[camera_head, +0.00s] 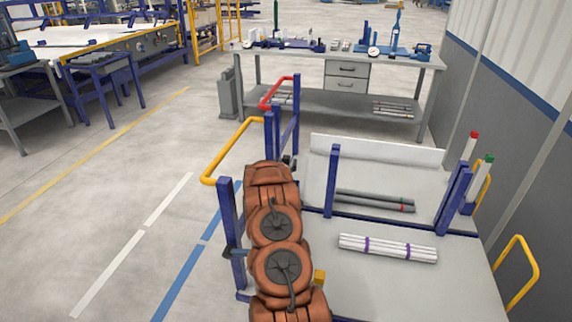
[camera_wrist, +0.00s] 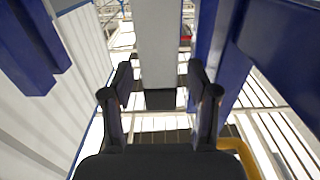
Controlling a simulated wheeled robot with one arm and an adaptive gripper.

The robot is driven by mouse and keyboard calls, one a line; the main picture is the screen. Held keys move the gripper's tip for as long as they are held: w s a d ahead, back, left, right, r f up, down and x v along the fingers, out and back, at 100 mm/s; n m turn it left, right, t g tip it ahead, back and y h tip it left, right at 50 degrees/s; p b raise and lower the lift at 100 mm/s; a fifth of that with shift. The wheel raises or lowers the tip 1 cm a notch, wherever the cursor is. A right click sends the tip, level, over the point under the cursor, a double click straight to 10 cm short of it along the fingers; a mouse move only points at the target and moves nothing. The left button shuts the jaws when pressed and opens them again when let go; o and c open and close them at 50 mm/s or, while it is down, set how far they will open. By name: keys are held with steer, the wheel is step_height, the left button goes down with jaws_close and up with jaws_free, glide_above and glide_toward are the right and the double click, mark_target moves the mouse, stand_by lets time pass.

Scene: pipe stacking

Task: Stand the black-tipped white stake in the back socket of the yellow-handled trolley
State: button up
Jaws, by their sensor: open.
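In the wrist view, a pale white-grey stake (camera_wrist: 160,45) with a black end (camera_wrist: 160,99) lies between the two fingers of my gripper (camera_wrist: 159,75). The fingers are open, with gaps visible on both sides of the stake. Blue posts rise left and right of it. In the head view, the yellow-handled trolley (camera_head: 345,295) is at the lower right, with a yellow handle (camera_head: 235,150) at its left end. My arm covers part of that end. Only a small dark part of my gripper (camera_head: 288,160) shows there. The stake and the back socket cannot be made out in the head view.
White pipes with purple bands (camera_head: 388,248) lie on the trolley. Grey pipes (camera_head: 375,201) lie behind them. Red-tipped (camera_head: 468,147) and green-tipped (camera_head: 484,170) stakes stand by the right blue posts. A red handle (camera_head: 276,92) rises behind.

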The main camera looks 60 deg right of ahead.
steer(key=v, duration=1.2)
stand_by(0.3)
steer(key=shift+r, duration=0.15)
stand_by(0.5)
